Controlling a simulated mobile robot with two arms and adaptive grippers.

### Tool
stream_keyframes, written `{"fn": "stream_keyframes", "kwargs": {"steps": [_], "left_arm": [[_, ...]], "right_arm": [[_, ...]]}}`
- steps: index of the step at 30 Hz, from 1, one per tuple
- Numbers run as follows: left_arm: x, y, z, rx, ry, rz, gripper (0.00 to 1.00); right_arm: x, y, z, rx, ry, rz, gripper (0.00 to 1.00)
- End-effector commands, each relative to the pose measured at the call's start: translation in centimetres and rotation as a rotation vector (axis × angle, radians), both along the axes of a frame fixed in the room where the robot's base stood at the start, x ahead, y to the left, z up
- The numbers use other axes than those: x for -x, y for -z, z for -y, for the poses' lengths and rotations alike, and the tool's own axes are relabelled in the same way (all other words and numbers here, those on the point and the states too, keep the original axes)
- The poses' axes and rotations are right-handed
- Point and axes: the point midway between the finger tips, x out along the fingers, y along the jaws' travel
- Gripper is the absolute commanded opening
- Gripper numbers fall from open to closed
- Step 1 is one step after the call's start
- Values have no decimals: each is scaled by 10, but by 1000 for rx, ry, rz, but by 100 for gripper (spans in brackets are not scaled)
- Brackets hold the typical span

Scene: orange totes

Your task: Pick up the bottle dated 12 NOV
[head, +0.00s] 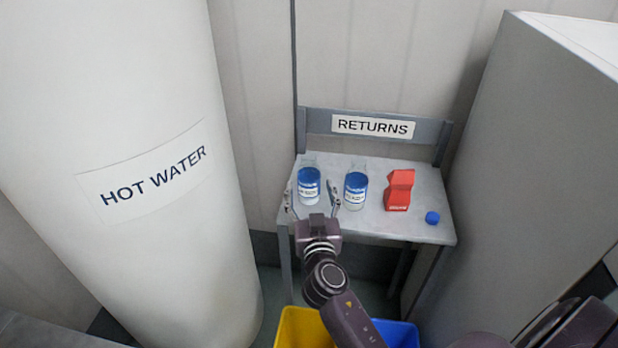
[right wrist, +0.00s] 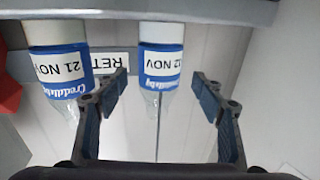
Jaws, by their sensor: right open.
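The bottle dated 12 NOV (right wrist: 161,65) stands on the returns table, clear with a blue and white label; the wrist view shows it upside down. In the head view it is the left one of two bottles (head: 309,186). My right gripper (head: 311,196) is open, its fingers spread to either side of this bottle in the picture. In the right wrist view the bottle shows centred between the fingertips (right wrist: 159,84), with gaps on both sides. The other bottle (head: 355,189) is dated 21 NOV in the wrist view (right wrist: 60,68). My left gripper is not in view.
The grey table (head: 418,186) has a RETURNS sign (head: 373,126). A red carton (head: 398,190) and a blue cap (head: 432,218) are to the right. Yellow (head: 300,328) and blue (head: 400,334) containers are below. A HOT WATER tank (head: 120,90) stands left, a grey cabinet (head: 530,150) right.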

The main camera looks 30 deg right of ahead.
Motion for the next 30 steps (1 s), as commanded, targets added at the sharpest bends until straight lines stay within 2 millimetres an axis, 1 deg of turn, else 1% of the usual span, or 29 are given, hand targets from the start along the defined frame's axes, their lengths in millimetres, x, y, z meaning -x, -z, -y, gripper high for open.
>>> {"fn": "stream_keyframes", "kwargs": {"steps": [1,3,6,10,14,17,27,30], "left_arm": [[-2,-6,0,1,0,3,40],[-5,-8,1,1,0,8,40],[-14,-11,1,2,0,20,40],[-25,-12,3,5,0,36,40],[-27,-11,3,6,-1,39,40],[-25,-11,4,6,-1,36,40],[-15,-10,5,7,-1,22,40],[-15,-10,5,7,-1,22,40]], "right_arm": [[-7,-3,4,4,0,-1,62],[-16,-2,7,4,0,1,62],[-24,-1,10,1,0,1,62],[-26,1,12,0,0,-1,62],[-26,1,12,0,0,-1,62],[-26,1,12,0,0,0,53],[-26,1,11,0,1,0,16],[-26,0,11,0,0,0,16]]}}
